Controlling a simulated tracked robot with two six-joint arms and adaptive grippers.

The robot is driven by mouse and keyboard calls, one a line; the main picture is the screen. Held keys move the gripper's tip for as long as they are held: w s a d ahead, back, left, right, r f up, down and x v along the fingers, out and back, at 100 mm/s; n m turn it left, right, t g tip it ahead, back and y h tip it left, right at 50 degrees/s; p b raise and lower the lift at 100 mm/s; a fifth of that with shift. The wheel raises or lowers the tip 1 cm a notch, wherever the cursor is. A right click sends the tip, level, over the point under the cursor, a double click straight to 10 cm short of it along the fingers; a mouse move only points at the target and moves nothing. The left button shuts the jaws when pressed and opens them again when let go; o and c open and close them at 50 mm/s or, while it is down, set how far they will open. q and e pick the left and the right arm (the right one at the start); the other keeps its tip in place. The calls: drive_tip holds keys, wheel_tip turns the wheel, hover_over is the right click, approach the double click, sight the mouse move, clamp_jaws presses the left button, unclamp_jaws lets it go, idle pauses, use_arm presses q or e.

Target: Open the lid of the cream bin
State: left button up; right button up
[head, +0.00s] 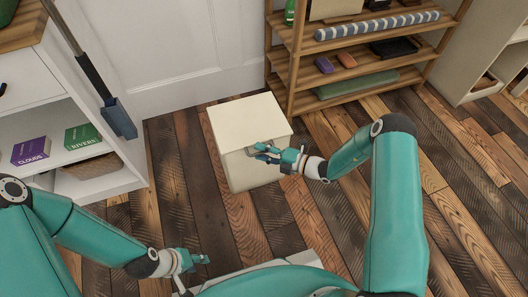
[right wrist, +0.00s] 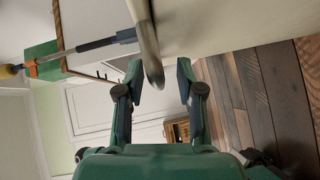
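The cream bin (head: 245,175) stands on the plank floor in the middle of the head view. Its lid (head: 247,117) looks shut, lying flat on top. My right gripper (head: 265,152) is at the bin's front, just below the lid's front edge. In the right wrist view its fingers (right wrist: 160,80) are apart, and a pale curved bar (right wrist: 147,45), seemingly the bin's handle, reaches between them, nearer one finger. I cannot tell whether they touch. My left gripper (head: 192,261) is low at the left, away from the bin; its opening is too small to read.
A white shelf unit (head: 75,165) with books stands left of the bin, with a dark-headed pole (head: 117,118) against it. A wooden rack (head: 290,75) stands close behind the bin to the right. The floor right of the bin is clear.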

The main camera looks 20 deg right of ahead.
clamp_jaws()
